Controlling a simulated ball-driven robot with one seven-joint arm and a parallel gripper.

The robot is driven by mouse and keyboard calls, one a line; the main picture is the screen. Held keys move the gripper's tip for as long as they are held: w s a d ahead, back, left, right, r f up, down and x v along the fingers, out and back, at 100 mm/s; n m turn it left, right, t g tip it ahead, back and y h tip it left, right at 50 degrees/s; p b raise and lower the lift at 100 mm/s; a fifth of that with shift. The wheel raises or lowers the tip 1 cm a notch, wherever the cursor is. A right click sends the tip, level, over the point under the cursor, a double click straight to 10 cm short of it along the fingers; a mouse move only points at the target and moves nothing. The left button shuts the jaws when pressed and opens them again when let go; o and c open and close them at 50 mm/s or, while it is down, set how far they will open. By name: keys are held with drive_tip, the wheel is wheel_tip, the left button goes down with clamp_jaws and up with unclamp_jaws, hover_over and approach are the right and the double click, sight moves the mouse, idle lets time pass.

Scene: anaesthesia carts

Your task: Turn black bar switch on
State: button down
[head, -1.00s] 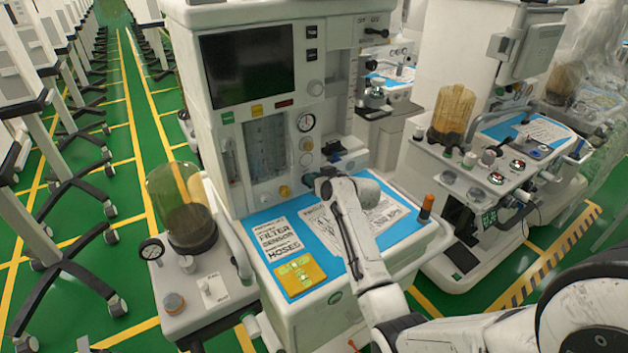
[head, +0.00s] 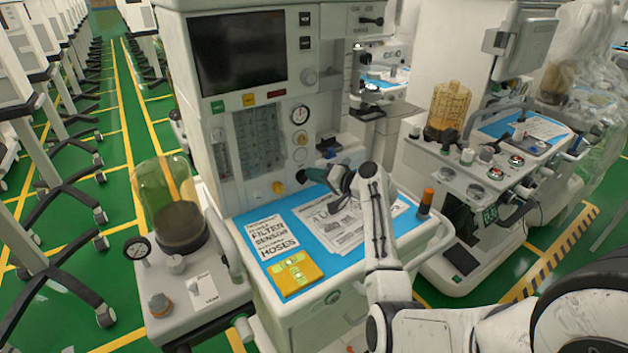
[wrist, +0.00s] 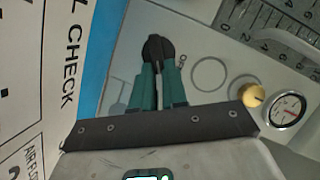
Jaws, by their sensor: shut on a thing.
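The black bar switch (wrist: 157,48) sits on the pale panel of the anaesthesia cart. In the wrist view, the lettering of OFF is partly readable just right of it. My gripper (wrist: 158,78) has teal fingers, shut on the bar with one on each side. The fingers hide the lower part of the bar, and I cannot tell its exact angle. In the head view, my gripper (head: 309,177) reaches the lower right of the panel from the right, above the blue work surface. The switch shows there only as a small dark shape.
A yellow knob (wrist: 253,95) and a round gauge (wrist: 287,110) are right of my gripper in the wrist view. Printed sheets (head: 345,218) and a yellow card (head: 293,272) lie on the blue surface. An orange-topped black cylinder (head: 426,202) stands at its right edge.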

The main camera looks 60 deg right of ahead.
drive_tip(key=m+t+b, duration=0.1)
drive_tip(key=m, duration=0.1)
drive_tip(key=f+m+t+b, duration=0.1)
drive_tip(key=m, duration=0.1)
drive_tip(key=shift+s+d+f, duration=0.1)
drive_tip(key=shift+d+f, duration=0.05)
drive_tip(key=shift+d, duration=0.05)
idle(0.4)
drive_tip(key=c, duration=1.2)
unclamp_jaws()
drive_tip(key=shift+o, duration=0.2)
drive_tip(key=s, duration=0.3)
drive_tip(key=s+a, duration=0.1)
drive_tip(key=s, duration=0.3)
drive_tip(key=s+b, duration=0.1)
drive_tip(key=s, duration=0.2)
drive_tip(key=shift+s+a+r, duration=0.25)
drive_tip(key=shift+s+a, duration=0.1)
